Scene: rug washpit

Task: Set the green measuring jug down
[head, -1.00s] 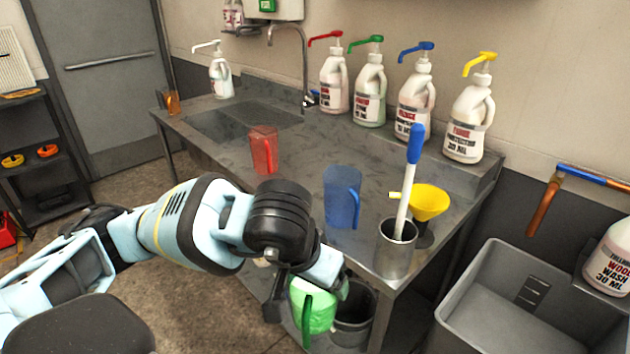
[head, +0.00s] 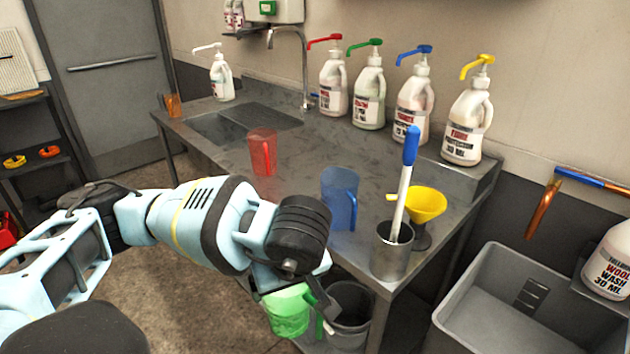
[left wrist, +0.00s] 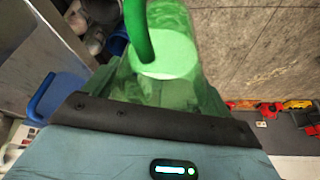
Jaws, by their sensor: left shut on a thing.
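The green measuring jug (head: 287,311) is a translucent green jug with pale content inside. It hangs below my left gripper (head: 318,300), in front of the steel table's front edge and lower than its top. In the left wrist view the jug (left wrist: 185,80) fills the upper middle, with its dark green handle (left wrist: 138,30) running up. My left gripper is shut on the jug, though its fingertips are largely hidden. My right gripper is not in view.
The steel table (head: 210,150) carries a red jug (head: 262,152), a blue jug (head: 339,198), a steel canister (head: 391,252) with a blue-handled tool, and a yellow funnel (head: 428,203). Pump bottles line the back. A grey bin (head: 350,312) stands beside the green jug. A grey sink (head: 500,300) is at right.

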